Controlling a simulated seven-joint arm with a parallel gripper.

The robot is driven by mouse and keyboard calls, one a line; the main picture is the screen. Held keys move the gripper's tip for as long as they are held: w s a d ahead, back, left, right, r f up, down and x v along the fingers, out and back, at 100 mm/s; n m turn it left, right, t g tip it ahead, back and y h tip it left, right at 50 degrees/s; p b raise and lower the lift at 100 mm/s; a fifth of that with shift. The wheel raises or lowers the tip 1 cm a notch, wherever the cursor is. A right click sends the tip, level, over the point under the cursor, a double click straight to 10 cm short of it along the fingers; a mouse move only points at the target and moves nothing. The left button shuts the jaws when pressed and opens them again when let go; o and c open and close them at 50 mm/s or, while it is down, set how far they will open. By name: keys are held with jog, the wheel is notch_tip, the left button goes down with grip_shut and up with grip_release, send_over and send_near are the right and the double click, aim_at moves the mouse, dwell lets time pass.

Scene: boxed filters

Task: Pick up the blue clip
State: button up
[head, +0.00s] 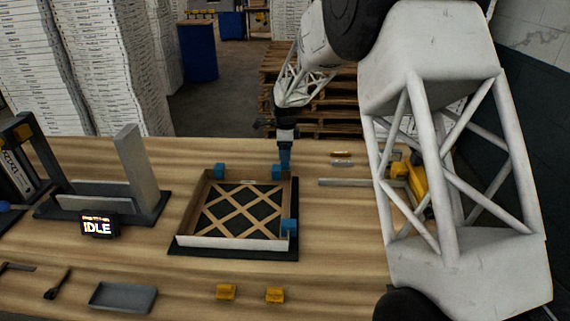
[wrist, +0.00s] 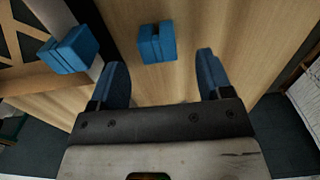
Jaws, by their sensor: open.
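My gripper (head: 285,158) is at the far right corner of the shallow frame, pointing down, its blue fingers open. In the wrist view the fingers (wrist: 163,78) stand apart with nothing between them. A blue clip (wrist: 157,43) with a slot across it lies beyond the fingertips, roughly in line with the gap. Another blue clip (wrist: 68,50) sits on the frame's edge to the left. In the head view blue clips are at the frame's far left (head: 219,170), far right (head: 277,172) and right side (head: 289,225). I cannot tell which matches the one ahead of the fingers.
The square frame (head: 216,242) holds a dark filter with a tan lattice. Two yellow clips (head: 226,292) (head: 274,295) and a grey tray (head: 123,298) lie at the front. A grey fixture (head: 140,170) and an "IDLE" display (head: 98,226) stand left.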

jog(key=shift+s+d+f, duration=0.1)
jog(key=shift+f, duration=2.2)
jog(key=c, duration=1)
jog(key=shift+r, duration=0.1)
jog(key=shift+r, duration=4.95)
